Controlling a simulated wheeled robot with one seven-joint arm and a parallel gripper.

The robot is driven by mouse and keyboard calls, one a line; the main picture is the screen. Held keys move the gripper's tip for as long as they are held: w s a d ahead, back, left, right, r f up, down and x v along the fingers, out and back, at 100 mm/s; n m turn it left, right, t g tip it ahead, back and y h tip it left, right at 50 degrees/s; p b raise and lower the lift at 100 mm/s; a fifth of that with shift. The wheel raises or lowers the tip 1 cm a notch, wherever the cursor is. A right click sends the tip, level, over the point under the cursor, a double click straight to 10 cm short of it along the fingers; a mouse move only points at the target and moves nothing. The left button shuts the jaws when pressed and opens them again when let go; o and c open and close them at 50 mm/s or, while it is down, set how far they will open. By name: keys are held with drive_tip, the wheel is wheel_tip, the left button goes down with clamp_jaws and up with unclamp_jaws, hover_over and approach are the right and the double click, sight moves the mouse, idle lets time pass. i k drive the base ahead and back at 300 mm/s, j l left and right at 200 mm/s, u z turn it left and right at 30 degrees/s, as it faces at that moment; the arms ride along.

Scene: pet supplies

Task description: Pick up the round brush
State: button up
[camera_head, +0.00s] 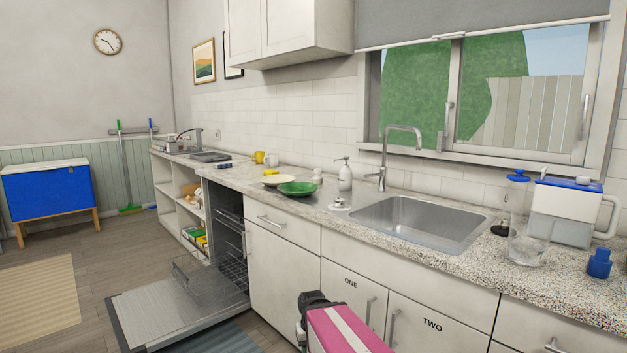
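A small white object (339,205) with a round base and a grey knob on top sits on the counter at the left of the sink. It looks like a round palm brush, but bristles are too small to make out. A smaller white item (317,174) stands behind the green bowl, and I cannot tell what it is. No gripper fingers show in this view.
The sink (420,223) and tap are to the right, with a soap dispenser (345,176) and green bowl (297,188) nearby. The open dishwasher door (160,305) blocks floor at left. A pink-and-white shape (345,330) with black parts fills the bottom middle.

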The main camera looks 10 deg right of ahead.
sight(317, 179)
drive_tip(key=i+j+z, duration=0.6)
drive_tip(key=j, duration=0.4)
drive_tip(key=i+j+z, duration=0.2)
drive_tip(key=j, duration=0.2)
drive_tip(key=i, duration=0.1)
